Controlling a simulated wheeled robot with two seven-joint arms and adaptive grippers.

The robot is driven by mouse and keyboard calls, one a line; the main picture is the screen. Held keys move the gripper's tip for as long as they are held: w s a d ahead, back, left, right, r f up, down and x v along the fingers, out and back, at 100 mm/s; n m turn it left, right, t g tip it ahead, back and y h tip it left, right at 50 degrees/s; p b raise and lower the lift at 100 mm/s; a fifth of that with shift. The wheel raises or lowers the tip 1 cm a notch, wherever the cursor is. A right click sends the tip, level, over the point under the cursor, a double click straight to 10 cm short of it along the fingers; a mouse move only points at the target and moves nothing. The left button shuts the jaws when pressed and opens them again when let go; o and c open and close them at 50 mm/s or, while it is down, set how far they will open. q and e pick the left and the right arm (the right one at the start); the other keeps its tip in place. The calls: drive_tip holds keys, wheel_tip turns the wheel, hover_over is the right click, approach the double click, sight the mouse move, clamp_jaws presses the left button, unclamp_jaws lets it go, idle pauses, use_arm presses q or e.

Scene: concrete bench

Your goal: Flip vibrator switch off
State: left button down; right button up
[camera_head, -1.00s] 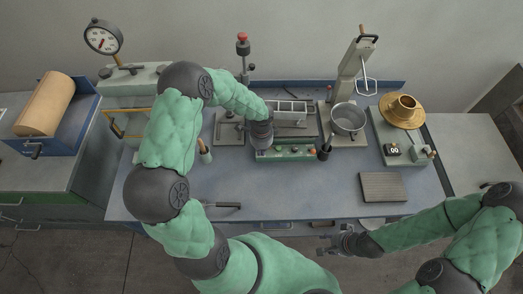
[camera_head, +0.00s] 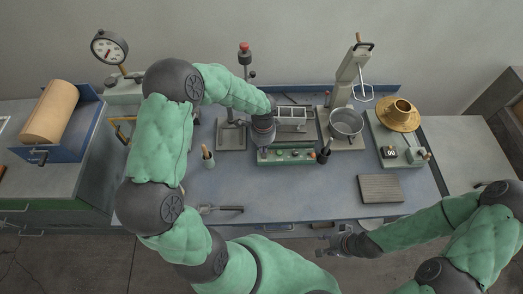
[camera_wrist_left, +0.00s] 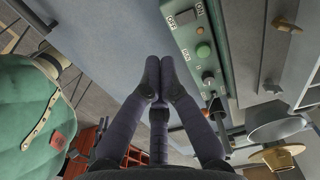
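The vibrator is the green box with a metal mould (camera_head: 292,122) behind its front panel (camera_head: 290,158). In the left wrist view its control panel (camera_wrist_left: 196,62) has a switch (camera_wrist_left: 186,17) between OFF and ON labels, plus a green button (camera_wrist_left: 203,51) and a black knob (camera_wrist_left: 208,78). I cannot tell the switch's position. My left gripper (camera_head: 264,148) is at the panel's left end, pointing down. In the wrist view its fingertips (camera_wrist_left: 160,63) are together, empty, and apart from the switch. My right gripper (camera_head: 325,245) hangs in front of the bench; its finger state is unclear.
A metal bowl (camera_head: 346,123) stands right of the vibrator, with a black-handled tool (camera_head: 324,153) between. A brass pan (camera_head: 399,115) sits on a scale further right. A ribbed plate (camera_head: 381,188) lies in front. A handled tool (camera_head: 219,209) lies near the front edge.

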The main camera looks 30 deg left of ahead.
use_arm(q)
drive_tip(key=r, duration=0.5)
drive_tip(key=shift+s+d+r, duration=0.25)
drive_tip(key=shift+s+d, duration=0.15)
